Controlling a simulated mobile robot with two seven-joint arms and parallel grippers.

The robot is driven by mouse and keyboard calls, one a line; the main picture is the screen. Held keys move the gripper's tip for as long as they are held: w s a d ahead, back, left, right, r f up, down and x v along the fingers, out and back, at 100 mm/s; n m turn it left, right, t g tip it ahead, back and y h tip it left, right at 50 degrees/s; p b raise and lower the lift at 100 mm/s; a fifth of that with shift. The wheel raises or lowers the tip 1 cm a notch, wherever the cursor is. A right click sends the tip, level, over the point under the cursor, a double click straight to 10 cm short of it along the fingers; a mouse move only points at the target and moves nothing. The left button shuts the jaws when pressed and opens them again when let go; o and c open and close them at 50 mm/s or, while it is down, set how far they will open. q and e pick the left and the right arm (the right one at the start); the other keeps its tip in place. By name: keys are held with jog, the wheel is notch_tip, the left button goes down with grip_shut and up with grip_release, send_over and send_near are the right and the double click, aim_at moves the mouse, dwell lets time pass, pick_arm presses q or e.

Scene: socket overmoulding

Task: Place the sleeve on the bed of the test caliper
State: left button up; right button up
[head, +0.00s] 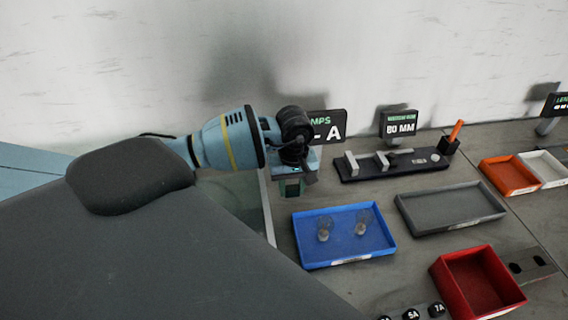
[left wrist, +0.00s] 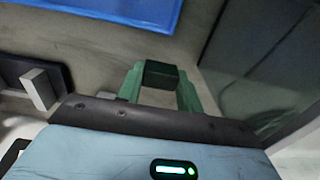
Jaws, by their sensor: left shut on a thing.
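My left gripper (head: 291,188) is near the back of the table, left of the test caliper and just behind the blue tray. In the left wrist view its two green fingers (left wrist: 160,88) are shut on a small dark block-like piece, which I take to be the sleeve (left wrist: 161,75). In the head view the piece is hardly distinguishable between the fingers. The test caliper (head: 400,168) has a long dark bed with upright grey jaws and stands at the back, apart from the gripper. Part of it shows at the left of the left wrist view (left wrist: 40,89). My right gripper is out of view.
A blue tray (head: 304,254) holds two clear bulb-like parts. A grey tray (head: 425,229) is empty. A red bin (head: 478,285), an orange tray (head: 508,176) and a white tray (head: 543,166) stand at right. Signs (head: 398,123) stand behind. A glassy panel (head: 240,200) lies left of the gripper.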

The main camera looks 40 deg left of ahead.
aim_at(292, 208)
pick_arm(q)
jog(key=shift+f, duration=2.9)
jog(key=shift+f, duration=0.1)
jog(key=shift+f, duration=0.1)
jog(key=o, duration=1)
jog(key=shift+c, duration=0.2)
notch_tip(292, 208, up, 12)
jog(key=shift+r, duration=0.2)
jog(key=shift+o, duration=0.5)
